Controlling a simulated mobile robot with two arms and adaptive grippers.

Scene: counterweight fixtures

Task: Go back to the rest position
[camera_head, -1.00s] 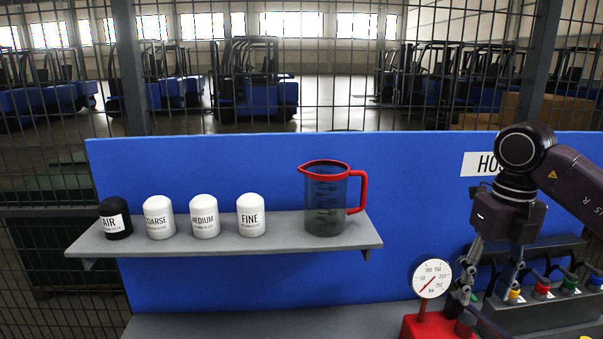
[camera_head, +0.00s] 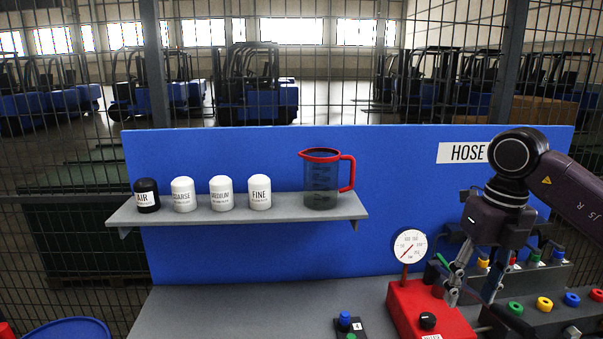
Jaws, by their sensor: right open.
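My right gripper (camera_head: 473,293) comes in from the right on its dark arm. It points down with its fingers apart and nothing between them. It is in front of the right side of the red gauge box (camera_head: 408,302), which carries a round white pressure gauge (camera_head: 410,246) and a black knob (camera_head: 427,321). I cannot tell whether a fingertip touches the box. My left gripper is not in the view.
A grey shelf (camera_head: 236,215) on the blue panel (camera_head: 300,246) holds a black AIR cap (camera_head: 147,196), white caps and a red-rimmed jug (camera_head: 321,183). Coloured connectors (camera_head: 544,304) crowd the right. A small button box (camera_head: 348,326) stands in front. The grey bench (camera_head: 250,305) is bare at left-centre.

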